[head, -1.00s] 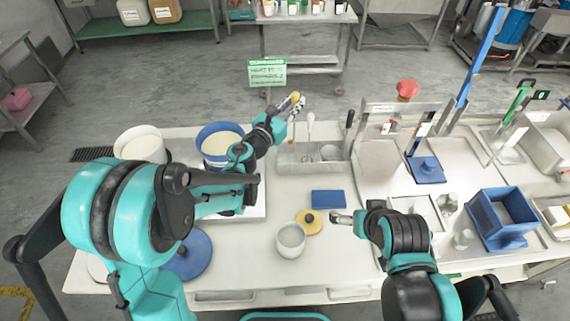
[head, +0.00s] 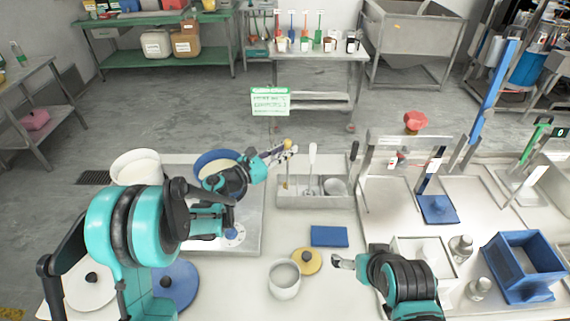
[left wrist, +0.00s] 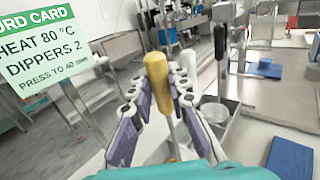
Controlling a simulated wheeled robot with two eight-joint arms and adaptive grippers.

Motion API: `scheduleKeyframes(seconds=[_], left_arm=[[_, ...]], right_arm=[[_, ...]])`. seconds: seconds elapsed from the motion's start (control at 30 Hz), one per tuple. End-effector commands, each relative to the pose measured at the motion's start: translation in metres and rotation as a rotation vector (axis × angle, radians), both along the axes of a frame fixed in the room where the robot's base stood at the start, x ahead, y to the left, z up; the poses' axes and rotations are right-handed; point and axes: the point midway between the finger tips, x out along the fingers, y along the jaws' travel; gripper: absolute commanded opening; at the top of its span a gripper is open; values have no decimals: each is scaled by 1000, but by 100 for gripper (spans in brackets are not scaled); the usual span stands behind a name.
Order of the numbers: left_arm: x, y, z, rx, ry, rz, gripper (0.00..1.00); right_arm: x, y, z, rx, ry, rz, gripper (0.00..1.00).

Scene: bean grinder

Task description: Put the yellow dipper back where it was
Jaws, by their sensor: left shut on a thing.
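The yellow dipper (left wrist: 156,90) stands roughly upright between the fingers of my left gripper (head: 284,154). My left gripper is shut on its handle, and the left wrist view shows the fingers on both sides of it. The grey metal holder (head: 318,202) is below, with the dipper's stem (head: 286,182) reaching down at its left part. I cannot tell whether the dipper's lower end rests on the holder's floor. A white-handled dipper (head: 312,158) and a black-handled tool (head: 353,156) stand in the holder. My right gripper (head: 343,262) is low over the table; its finger opening is unclear.
A blue-rimmed pot (head: 214,158) is beside my left arm. A white cup (head: 284,281), a yellow lid (head: 307,262) and a blue pad (head: 329,236) lie in front of the holder. A green-bordered card (head: 270,102) stands behind it.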

Motion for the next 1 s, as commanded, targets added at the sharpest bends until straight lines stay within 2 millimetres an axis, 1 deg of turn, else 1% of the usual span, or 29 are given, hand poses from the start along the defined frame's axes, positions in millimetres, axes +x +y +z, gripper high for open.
scheduleKeyframes(seconds=[0.17,0.3,0.4,0.63,0.77,0.8,0.87,1.0], left_arm=[[4,3,-10,0,0,0,0],[4,3,-33,0,0,0,0],[3,3,-44,0,0,0,0],[3,3,-42,0,0,0,0],[3,3,-46,0,0,1,0],[3,3,-46,0,0,1,22],[3,3,-46,0,0,1,37],[3,3,-45,0,0,1,37]], right_arm=[[0,0,-5,0,0,0,96],[0,0,-17,0,0,0,96],[0,0,-22,0,0,0,96],[0,0,-20,0,0,0,96],[0,0,-24,0,0,0,96],[0,0,-24,0,0,0,96],[0,0,-23,0,0,0,96],[0,0,-23,0,0,0,96]])
